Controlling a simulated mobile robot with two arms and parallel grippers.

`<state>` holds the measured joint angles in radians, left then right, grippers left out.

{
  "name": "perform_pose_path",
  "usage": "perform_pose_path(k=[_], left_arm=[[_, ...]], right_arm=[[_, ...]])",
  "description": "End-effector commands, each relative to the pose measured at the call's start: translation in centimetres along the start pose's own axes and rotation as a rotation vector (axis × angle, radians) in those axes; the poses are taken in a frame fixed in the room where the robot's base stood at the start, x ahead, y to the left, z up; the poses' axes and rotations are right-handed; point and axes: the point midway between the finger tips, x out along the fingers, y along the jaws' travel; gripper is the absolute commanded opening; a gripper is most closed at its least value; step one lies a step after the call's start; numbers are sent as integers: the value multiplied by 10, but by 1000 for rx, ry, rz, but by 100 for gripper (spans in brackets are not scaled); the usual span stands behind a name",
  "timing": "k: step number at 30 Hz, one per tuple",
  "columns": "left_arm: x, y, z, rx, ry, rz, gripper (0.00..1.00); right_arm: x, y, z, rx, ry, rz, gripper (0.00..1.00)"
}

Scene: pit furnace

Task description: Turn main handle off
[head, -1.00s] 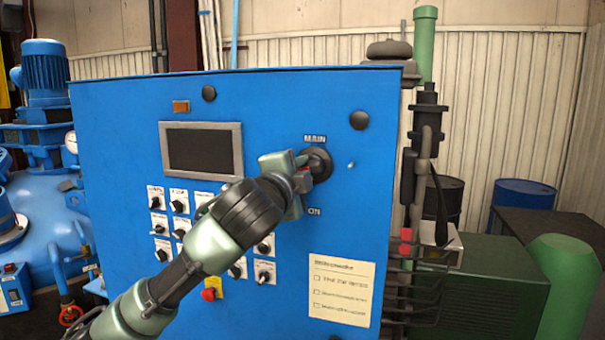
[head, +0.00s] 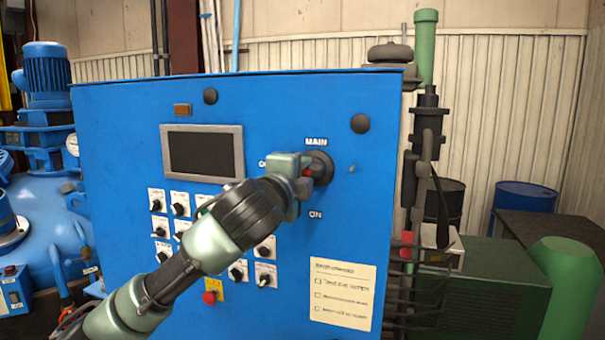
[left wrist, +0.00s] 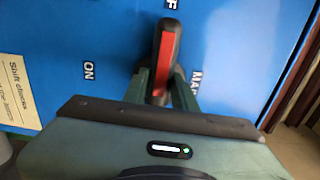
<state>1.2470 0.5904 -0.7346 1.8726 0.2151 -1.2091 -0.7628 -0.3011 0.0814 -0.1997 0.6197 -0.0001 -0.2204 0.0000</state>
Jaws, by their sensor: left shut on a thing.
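The main handle (head: 322,167) is a black round switch with a red-striped grip on the blue panel (head: 340,235). The MAIN label is above it and the ON label (head: 315,215) below. In the left wrist view the handle (left wrist: 165,50) points up towards a partly visible label ending in F; ON is to the left there and MAIN to the right. My left gripper (head: 301,172) is shut on the handle, with a finger on each side of its grip (left wrist: 161,88). It hides part of the handle and most of the left label in the head view. My right gripper is out of view.
A dark screen (head: 203,152), several small black knobs and a red button (head: 210,297) are on the panel left of and below my forearm. A small indicator (head: 182,110) above the screen looks dim. Pipes and a green box (head: 490,295) stand right of the panel.

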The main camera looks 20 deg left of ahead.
Motion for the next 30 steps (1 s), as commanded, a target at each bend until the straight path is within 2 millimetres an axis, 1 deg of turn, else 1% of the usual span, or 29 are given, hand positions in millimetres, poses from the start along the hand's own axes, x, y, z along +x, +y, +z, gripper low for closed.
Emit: perform_pose_path(k=[1, 2, 3, 11, 14, 17, 24, 27, 30], left_arm=[[0, 0, 0, 7, 0, 0, 30], [0, 0, 0, 6, 0, 0, 38], [0, 0, 0, 6, 0, 0, 49], [0, 0, 0, 3, -1, 1, 49], [-3, 1, 0, 2, -1, -1, 49], [-14, 2, 0, 2, 0, -3, 49], [-55, 4, -1, 4, 0, -5, 49], [-68, 2, -1, 4, 0, -3, 49], [-75, 2, 0, 4, -1, -1, 49]], right_arm=[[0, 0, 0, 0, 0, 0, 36], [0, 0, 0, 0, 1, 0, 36], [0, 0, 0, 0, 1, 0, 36], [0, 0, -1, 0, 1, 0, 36], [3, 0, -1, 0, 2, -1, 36], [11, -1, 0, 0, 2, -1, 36], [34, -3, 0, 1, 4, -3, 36], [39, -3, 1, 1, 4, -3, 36], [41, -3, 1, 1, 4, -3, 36]])
